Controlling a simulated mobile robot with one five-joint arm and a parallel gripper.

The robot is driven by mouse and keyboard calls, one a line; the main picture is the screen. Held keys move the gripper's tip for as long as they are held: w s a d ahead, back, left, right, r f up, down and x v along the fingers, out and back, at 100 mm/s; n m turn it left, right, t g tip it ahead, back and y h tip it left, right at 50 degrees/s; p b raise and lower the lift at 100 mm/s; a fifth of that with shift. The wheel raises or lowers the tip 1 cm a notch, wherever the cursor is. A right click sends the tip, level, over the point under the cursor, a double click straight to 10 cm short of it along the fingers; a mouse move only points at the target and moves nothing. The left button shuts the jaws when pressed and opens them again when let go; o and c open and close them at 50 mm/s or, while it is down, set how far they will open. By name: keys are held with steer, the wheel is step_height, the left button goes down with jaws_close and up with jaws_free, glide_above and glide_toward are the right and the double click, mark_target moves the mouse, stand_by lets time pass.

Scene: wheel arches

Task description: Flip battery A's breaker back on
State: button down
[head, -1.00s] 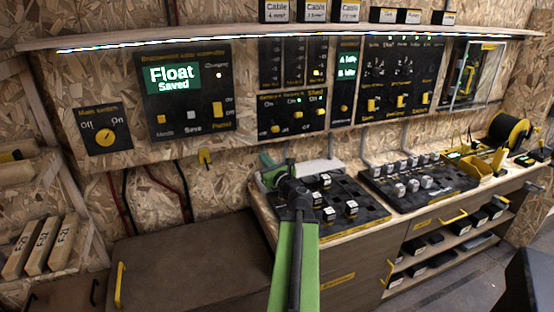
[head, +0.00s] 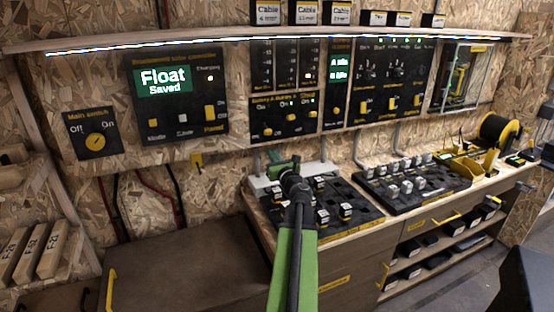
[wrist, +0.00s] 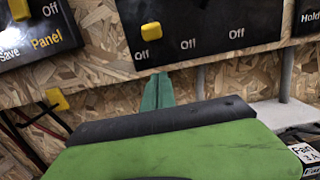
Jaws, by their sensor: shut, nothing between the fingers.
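The black breaker panel (head: 285,116) on the wall bears the labels Battery A, Battery B and Shed. Battery A's yellow breaker lever (head: 267,131) is at the lower left, and in the wrist view this lever (wrist: 150,31) sits low, just above an Off label. Two more Off labels to its right have no lever close above them in the wrist view. My gripper (wrist: 157,77) is shut and empty, its teal fingertips pointing up below the panel's lower edge, just below the lever in the picture. In the head view my gripper (head: 271,157) is partly hidden by its own wrist.
A black block tray (head: 350,190) stands on the bench under my arm. Grey conduits (head: 357,150) run down the wall. More switch panels (head: 395,75) hang to the right.

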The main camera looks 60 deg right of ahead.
mark_target(266, 128)
steer(key=x, duration=0.4)
steer(key=shift+w+d+r, duration=0.1)
steer(key=shift+w+d, duration=0.05)
steer(key=shift+d, duration=0.05)
steer(key=r+p, duration=0.1)
steer(key=s+a+r+p, duration=0.1)
steer(key=r+p, duration=0.1)
steer(key=p, duration=0.1)
steer(key=shift+s+a+r, duration=0.15)
steer(key=shift+s+r, duration=0.1)
steer(key=shift+s, duration=0.05)
